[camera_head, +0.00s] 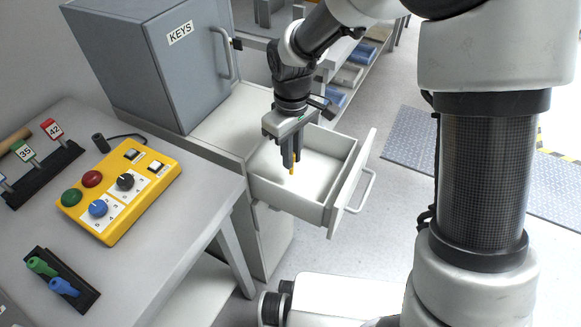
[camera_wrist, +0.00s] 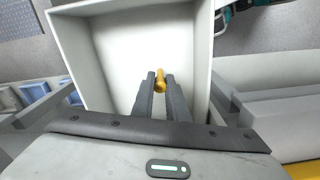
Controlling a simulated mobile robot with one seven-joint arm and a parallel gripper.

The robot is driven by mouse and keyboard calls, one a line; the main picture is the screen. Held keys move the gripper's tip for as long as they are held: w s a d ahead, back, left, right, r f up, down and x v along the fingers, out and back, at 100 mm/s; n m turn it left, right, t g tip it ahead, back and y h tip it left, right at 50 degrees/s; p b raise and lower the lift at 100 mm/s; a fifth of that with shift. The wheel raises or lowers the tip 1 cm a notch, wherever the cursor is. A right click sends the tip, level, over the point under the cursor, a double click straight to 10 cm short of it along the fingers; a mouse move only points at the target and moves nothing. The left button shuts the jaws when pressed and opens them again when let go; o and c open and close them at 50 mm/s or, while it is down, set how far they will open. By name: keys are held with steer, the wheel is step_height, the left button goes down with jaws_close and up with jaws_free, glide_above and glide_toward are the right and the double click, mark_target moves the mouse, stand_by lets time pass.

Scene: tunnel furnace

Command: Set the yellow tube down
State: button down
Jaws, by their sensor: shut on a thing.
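The yellow tube (camera_wrist: 159,79) is held between the two dark fingers of my gripper (camera_wrist: 161,84) in the wrist view. In the head view my gripper (camera_head: 290,164) points down into an open white drawer (camera_head: 343,205), and a small yellow part of the tube (camera_head: 292,170) shows at the fingertips. The fingers hide much of the tube. The drawer floor around it looks bare. I cannot tell whether the tube touches the floor.
A grey key cabinet (camera_head: 165,55) stands behind the drawer to the left. A grey table (camera_head: 165,240) at left bears a yellow control box (camera_head: 120,195) and a black holder with green and blue plugs (camera_head: 62,280). Shelves with bins (camera_head: 348,75) stand behind.

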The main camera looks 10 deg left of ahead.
mark_target(292, 173)
steer(key=shift+f+b, duration=0.5)
steer(key=shift+f, duration=1.5)
steer(key=shift+f, duration=0.15)
steer(key=c, duration=1.7)
jaws_free()
steer(key=shift+c, duration=0.2)
